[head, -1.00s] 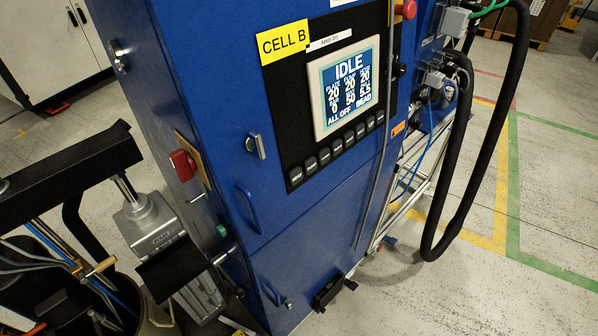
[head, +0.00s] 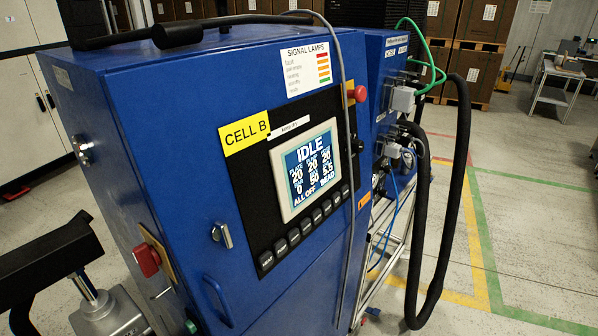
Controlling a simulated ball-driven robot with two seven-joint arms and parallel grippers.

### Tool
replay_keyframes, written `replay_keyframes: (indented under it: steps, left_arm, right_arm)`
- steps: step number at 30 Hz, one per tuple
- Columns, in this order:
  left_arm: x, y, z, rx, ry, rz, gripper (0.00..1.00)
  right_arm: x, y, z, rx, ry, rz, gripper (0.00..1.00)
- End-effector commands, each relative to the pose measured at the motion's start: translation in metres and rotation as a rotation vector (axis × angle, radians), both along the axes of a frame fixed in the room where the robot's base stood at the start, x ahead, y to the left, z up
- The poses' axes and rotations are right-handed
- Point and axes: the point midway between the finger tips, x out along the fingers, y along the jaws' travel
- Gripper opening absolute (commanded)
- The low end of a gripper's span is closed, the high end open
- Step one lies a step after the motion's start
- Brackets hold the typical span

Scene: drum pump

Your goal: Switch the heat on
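The blue control cabinet (head: 150,130) fills the middle of the head view. Its screen (head: 308,170) reads IDLE, with several numbers and ALL OFF and BEAD on the bottom line. A row of dark buttons (head: 308,229) runs below the screen; their labels are too small to read. A red rotary switch (head: 147,260) sits on the cabinet's left side. A silver handle (head: 222,235) is on the front door. Neither of my grippers is in view.
A red mushroom button (head: 360,94) sits right of the signal lamps label (head: 308,70). A thick black hose (head: 450,200) hangs at the right, with green and blue lines near it. A dark beam (head: 45,262) stands at the lower left.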

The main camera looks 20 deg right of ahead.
Motion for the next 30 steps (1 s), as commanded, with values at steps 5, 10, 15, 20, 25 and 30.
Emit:
replay_keyframes:
  steps: [5, 10, 15, 20, 25, 30]
  left_arm:
    - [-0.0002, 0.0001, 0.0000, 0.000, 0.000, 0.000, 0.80]
    - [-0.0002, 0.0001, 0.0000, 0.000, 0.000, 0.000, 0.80]
    - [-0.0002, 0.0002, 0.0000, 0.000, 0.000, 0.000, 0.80]
    - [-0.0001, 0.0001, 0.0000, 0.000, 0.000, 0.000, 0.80]
    - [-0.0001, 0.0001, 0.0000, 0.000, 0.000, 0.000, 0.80]
    - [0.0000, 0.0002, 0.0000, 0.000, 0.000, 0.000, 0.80]
  right_arm:
    - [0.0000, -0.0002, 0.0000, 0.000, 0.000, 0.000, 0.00]
    - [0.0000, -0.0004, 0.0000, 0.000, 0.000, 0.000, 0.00]
    - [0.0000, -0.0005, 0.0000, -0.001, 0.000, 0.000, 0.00]
    - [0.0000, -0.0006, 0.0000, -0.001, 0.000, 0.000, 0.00]
    - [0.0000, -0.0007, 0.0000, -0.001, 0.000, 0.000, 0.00]
    - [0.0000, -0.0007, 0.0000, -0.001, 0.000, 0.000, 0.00]
